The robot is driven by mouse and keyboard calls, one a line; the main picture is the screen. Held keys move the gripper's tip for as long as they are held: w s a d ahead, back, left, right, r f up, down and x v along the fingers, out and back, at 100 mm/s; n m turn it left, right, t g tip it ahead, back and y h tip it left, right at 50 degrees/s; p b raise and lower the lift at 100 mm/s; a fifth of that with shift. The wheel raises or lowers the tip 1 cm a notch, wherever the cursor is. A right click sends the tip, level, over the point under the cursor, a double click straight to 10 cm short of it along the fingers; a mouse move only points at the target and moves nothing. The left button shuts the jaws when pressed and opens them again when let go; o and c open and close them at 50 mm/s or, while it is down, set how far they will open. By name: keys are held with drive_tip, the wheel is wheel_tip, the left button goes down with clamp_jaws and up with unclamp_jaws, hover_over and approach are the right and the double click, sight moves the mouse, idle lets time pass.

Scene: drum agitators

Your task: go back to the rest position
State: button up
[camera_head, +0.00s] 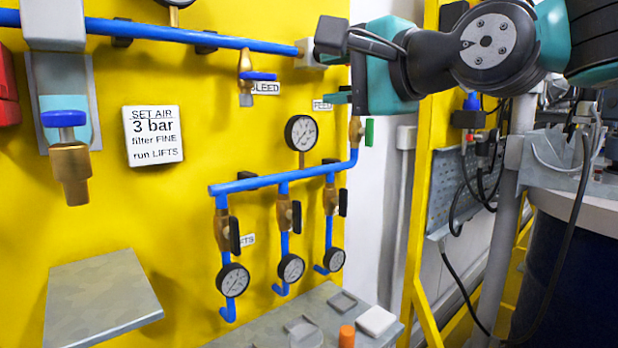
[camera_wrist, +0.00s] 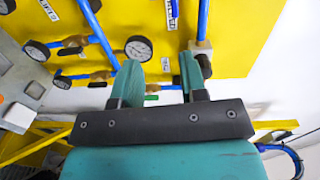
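My gripper (camera_head: 338,97) is at the upper middle of the head view, in front of the right edge of the yellow panel. The arm reaches in from the upper right. In the wrist view my gripper (camera_wrist: 162,72) shows two teal fingers standing apart with nothing held between them. Beyond them are the panel, blue pipes and a gauge (camera_wrist: 138,47). In the head view the green-handled valve (camera_head: 369,132) is just below my gripper; whether they touch I cannot tell. A gauge (camera_head: 301,132) is to the lower left of the fingers.
A blue manifold pipe (camera_head: 265,180) carries several brass valves and gauges below my gripper. A grey shelf (camera_head: 100,298) juts out at lower left. A grey bench (camera_head: 255,334) holds an orange cap (camera_head: 346,336) and a white block (camera_head: 376,320). A dark blue drum (camera_head: 550,275) stands at right.

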drive_tip(key=s+d+f+n+g+h, duration=0.2)
drive_tip(key=s+f+n+g, duration=0.1)
drive_tip(key=f, duration=0.5)
drive_tip(key=s+d+f+n+g+h, duration=0.1)
drive_tip(key=s+f+n+g, duration=0.25)
drive_tip(key=f, duration=0.45)
drive_tip(key=s+d+f+n+g+h, duration=0.2)
drive_tip(key=s+d+f+n+g, duration=0.1)
drive_tip(key=s+f+n, duration=0.2)
drive_tip(key=s+d+f+n+g+h, duration=0.2)
drive_tip(key=s+d+f+n+g, duration=0.2)
drive_tip(key=s+f, duration=0.4)
drive_tip(key=shift+s+f+n, duration=0.25)
drive_tip(key=shift+s+n, duration=0.3)
drive_tip(key=shift+s, duration=0.15)
drive_tip(key=shift+a, duration=0.1)
